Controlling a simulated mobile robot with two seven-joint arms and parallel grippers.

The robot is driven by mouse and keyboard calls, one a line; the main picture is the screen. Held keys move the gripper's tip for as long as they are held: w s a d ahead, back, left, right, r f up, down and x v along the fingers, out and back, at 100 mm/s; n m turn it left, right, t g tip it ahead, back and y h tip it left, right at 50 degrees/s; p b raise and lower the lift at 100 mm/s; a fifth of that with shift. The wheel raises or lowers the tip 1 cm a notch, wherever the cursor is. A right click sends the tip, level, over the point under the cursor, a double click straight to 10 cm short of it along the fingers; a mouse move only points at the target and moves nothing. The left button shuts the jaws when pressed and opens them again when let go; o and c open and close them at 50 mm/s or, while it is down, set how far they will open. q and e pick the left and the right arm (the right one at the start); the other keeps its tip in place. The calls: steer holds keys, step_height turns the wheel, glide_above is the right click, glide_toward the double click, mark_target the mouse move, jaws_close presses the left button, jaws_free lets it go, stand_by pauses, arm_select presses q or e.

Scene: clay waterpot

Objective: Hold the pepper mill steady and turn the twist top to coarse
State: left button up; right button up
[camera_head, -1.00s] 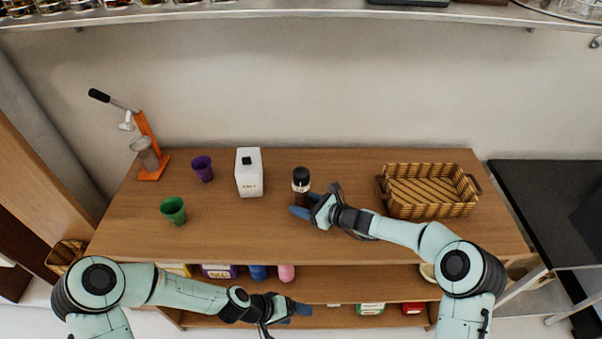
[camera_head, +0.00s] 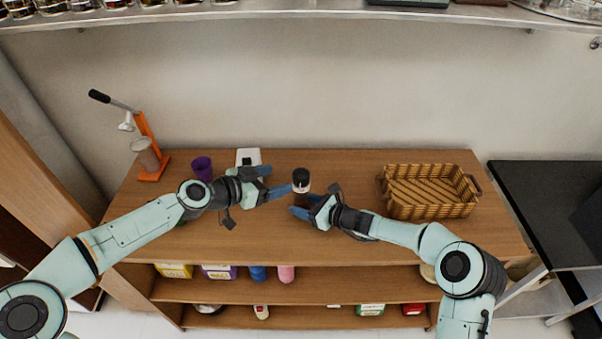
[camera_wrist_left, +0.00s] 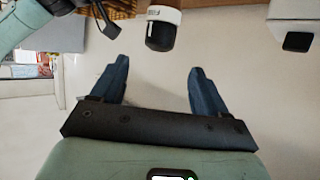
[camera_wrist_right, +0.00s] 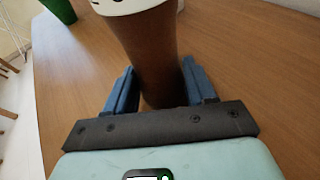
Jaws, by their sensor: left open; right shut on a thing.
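The pepper mill (camera_head: 301,184) stands upright on the wooden table, with a dark top, a white band and a brown body. My right gripper (camera_head: 300,207) is shut on its lower body; the right wrist view shows the brown body (camera_wrist_right: 150,50) between the blue fingers (camera_wrist_right: 153,88). My left gripper (camera_head: 281,181) is open and empty, just left of the mill at about the height of its top. In the left wrist view the black top (camera_wrist_left: 161,33) shows ahead of and between the open fingers (camera_wrist_left: 158,75), apart from them.
A white container (camera_head: 248,157) stands behind my left gripper, partly hidden. A purple cup (camera_head: 202,167) and an orange press (camera_head: 150,150) stand to the left. A wicker basket (camera_head: 428,207) sits at the right. The table between mill and basket is clear behind my right arm.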

mark_target(296, 175)
arm_select(q)
steer(key=x, duration=1)
steer(key=shift+f, duration=0.1)
steer(key=shift+c, duration=0.3)
steer(key=c, duration=0.9)
